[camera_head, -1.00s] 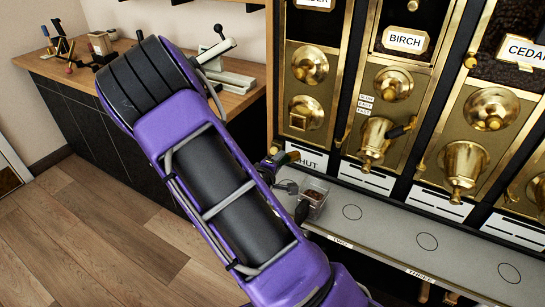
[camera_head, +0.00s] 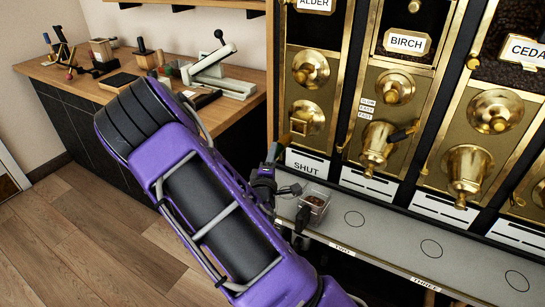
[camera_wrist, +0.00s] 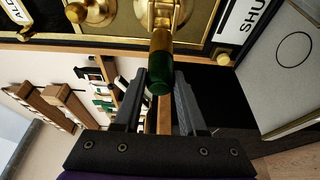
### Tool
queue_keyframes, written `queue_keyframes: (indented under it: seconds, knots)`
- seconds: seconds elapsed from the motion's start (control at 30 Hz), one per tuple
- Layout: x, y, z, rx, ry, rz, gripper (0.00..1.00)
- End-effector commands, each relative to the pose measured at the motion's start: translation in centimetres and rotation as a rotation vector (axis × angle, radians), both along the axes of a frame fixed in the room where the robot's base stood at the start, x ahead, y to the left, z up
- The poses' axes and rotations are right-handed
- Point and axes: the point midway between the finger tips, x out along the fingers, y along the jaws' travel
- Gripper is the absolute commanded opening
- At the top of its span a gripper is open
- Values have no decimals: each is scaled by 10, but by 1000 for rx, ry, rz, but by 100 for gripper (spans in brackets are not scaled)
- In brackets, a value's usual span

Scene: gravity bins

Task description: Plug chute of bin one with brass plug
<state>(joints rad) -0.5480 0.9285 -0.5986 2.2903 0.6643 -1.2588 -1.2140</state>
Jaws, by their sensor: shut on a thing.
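Bin one, labelled ALDER, is the leftmost bin in the head view, with a round brass knob and a square-mouthed brass chute (camera_head: 307,119) below it. My gripper (camera_head: 268,168) is just below and left of this chute. In the wrist view my gripper (camera_wrist: 162,88) is shut on the green handle (camera_wrist: 159,72) of the brass plug. The plug's brass end points at the chute and overlaps it in the picture. I cannot tell whether it is inside the mouth or just before it. My forearm hides part of the area below.
A clear cup (camera_head: 316,203) of brown bits stands on the grey shelf (camera_head: 385,240) below, close to my gripper. A SHUT label (camera_head: 307,165) is under the chute. Brass chutes of other bins stand to the right. A wooden bench (camera_head: 120,80) with tools is behind on the left.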

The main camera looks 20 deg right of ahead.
Motion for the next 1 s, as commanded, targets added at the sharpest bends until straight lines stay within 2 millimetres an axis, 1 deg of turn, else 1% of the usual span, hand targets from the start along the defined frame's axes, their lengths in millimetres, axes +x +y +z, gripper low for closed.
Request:
queue_keyframes:
  seconds: [0.2, 0.5, 0.7, 1.0]
  knots:
    - [13, -19, -1, -2, 0, -2, 0]
    - [28, -37, 0, -1, -1, -1, 0]
    - [31, -41, 0, 1, 1, -2, 0]
    - [31, -41, 0, 0, 1, -1, 0]
